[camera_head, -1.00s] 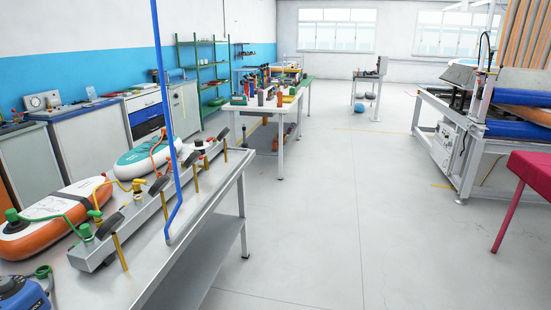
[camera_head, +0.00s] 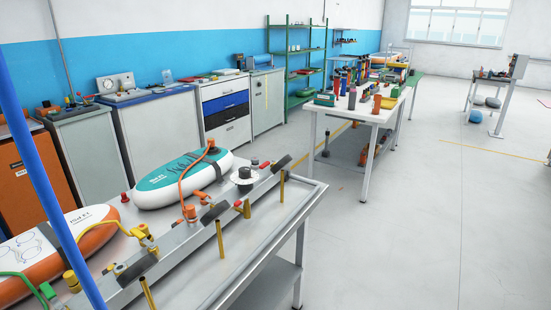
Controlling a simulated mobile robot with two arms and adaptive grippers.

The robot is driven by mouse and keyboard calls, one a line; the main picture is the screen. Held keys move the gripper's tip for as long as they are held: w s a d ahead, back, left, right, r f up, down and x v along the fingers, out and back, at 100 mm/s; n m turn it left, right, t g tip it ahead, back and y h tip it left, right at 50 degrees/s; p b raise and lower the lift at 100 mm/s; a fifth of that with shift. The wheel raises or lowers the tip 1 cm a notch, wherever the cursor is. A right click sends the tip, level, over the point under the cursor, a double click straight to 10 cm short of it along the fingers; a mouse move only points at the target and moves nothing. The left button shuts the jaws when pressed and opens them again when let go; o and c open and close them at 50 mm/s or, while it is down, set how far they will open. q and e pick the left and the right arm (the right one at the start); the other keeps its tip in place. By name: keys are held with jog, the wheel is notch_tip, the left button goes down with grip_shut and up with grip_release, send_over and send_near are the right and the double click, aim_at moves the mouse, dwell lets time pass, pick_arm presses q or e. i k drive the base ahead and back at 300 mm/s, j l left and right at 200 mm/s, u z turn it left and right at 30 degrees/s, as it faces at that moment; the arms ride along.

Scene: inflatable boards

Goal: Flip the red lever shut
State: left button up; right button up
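A long grey manifold bar (camera_head: 172,252) runs along the metal table at the lower left, with several dark-handled levers and brass posts along it. Near its far end stand a small round gauge (camera_head: 244,176) and a small red piece (camera_head: 264,165) beside a dark handle (camera_head: 281,163). Another small red piece (camera_head: 238,204) sits on a brass fitting. I cannot tell which red piece is the lever, or its position. Neither of my grippers is in view.
A teal-and-white inflatable board (camera_head: 178,180) and an orange-and-white one (camera_head: 65,248) lie behind the manifold. A blue pole (camera_head: 35,165) crosses the left side. The metal table's edge (camera_head: 270,240) borders open floor on the right. A white workbench (camera_head: 345,108) stands beyond.

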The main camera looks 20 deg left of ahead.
aim_at(266, 164)
jog(key=i+l+u, duration=0.25)
jog(key=i+u, duration=0.25)
jog(key=i+l+u, duration=0.45)
jog(key=i, duration=0.25)
jog(key=l+z, duration=0.2)
jog(key=l, duration=0.35)
